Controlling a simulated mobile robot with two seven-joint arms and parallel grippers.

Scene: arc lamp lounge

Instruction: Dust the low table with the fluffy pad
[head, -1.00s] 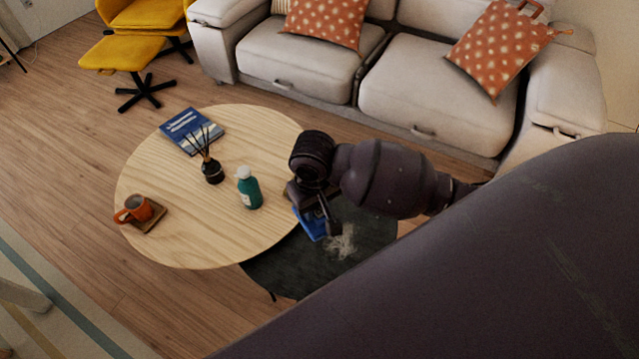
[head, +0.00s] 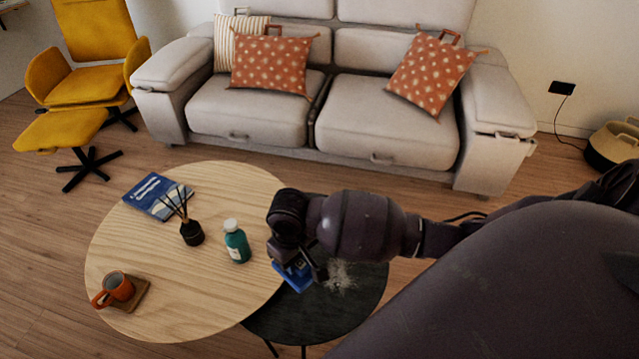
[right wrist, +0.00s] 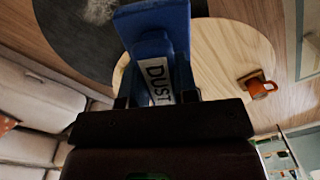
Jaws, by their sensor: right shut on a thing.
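My right gripper (head: 303,272) is shut on the blue pad (head: 292,277). The pad's handle carries a label reading "DUST" in the right wrist view (right wrist: 155,82). The pad's head (right wrist: 152,20) points away from the gripper. In the head view the pad is near where the wood table's right edge overlaps the dark low round table (head: 310,318). A pale grey dust patch (head: 342,277) lies on the dark table, just right of the pad. I cannot tell whether the pad touches a surface. My left gripper is not in view.
The round wood table (head: 200,290) holds a teal bottle (head: 237,245), a reed diffuser (head: 191,232), a blue book (head: 155,195) and an orange mug (head: 117,286) on a coaster. A grey sofa (head: 390,130) stands behind; a yellow chair (head: 95,60) is at the left.

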